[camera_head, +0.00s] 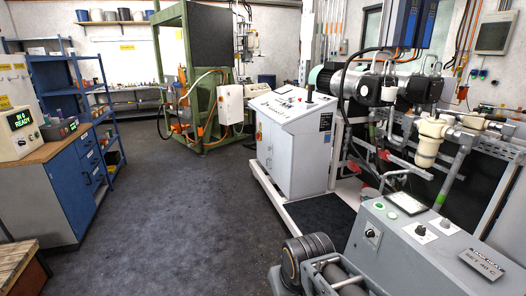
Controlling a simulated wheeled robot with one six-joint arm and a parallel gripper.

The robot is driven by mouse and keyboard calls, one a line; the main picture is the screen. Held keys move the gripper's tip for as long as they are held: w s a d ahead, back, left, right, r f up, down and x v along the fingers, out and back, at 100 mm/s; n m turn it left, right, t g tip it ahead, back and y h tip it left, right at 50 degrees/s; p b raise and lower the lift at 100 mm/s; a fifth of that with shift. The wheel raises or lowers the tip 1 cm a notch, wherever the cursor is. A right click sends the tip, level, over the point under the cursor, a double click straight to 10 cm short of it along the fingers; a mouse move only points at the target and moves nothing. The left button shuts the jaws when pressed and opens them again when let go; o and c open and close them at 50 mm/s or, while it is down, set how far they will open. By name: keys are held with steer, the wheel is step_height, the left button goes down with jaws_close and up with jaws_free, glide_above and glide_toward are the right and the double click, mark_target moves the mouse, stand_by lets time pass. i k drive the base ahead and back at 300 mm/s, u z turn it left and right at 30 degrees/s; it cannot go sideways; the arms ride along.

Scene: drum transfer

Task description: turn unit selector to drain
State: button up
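A grey control unit (395,255) stands at the lower right. A dark rotary knob (372,234) sits on its front face, and two more small knobs on pale plates, one left (420,229) and one right (445,223), sit on its top. Their markings are too small to read, so I cannot tell which is the unit selector or where it points. A grey-white control cabinet (290,150) stands in the middle, with small controls on its sloped top that are too small to tell apart. My gripper is not in view.
Pipes and pumps (375,88) fill the right. A blue-fronted workbench (70,185) and shelves stand at left. The dark floor (180,215) between is clear.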

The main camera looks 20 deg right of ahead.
mark_target(445, 224)
steer(key=z, duration=0.85)
steer(key=i, duration=1)
steer(key=z, duration=1.35)
steer(key=i, duration=0.4)
steer(key=z, duration=0.3)
